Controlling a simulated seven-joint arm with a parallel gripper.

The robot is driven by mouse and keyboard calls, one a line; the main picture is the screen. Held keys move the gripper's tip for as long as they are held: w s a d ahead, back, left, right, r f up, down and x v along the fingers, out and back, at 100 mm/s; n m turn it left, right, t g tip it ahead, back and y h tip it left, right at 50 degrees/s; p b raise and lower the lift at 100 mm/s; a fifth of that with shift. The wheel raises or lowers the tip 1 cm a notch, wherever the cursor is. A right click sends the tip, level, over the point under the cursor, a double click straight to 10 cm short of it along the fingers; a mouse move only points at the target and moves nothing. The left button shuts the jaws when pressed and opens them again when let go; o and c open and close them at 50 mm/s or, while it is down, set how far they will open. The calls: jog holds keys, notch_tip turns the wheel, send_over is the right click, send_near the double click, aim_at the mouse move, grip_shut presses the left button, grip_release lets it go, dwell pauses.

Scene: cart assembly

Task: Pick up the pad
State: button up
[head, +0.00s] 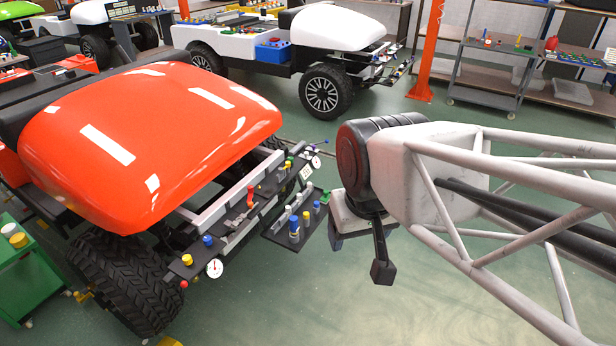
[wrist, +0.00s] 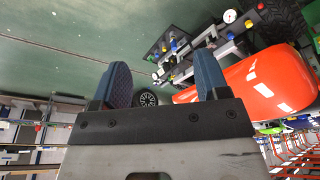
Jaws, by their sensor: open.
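My gripper (head: 336,240) hangs at the end of my arm, to the right of the red cart's front, apart from it. The wrist view shows my gripper (wrist: 164,80) open and empty, with a blue-faced finger on each side. A dark shelf (head: 282,232) on the cart's front holds small blue, yellow, green and grey parts, and it also shows in the wrist view (wrist: 165,46). I cannot tell which of these small parts is the pad.
The red-hooded cart (head: 150,130) fills the left, with a dark rail (head: 225,235) carrying knobs and gauges. A white cart (head: 245,50) stands behind. An orange post (head: 428,50) and a grey trolley (head: 490,75) stand at the back. Green floor (head: 310,310) is clear in front.

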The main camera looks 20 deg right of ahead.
jog(key=m+g, duration=0.2)
jog(key=m, duration=0.7)
send_over(326, 192)
jog(key=shift+h, duration=0.4)
jog(key=f, duration=4.7)
jog(key=shift+s+a, duration=0.1)
jog(key=shift+a, duration=0.1)
jog(key=shift+f, duration=0.3)
jog(key=shift+f, duration=0.1)
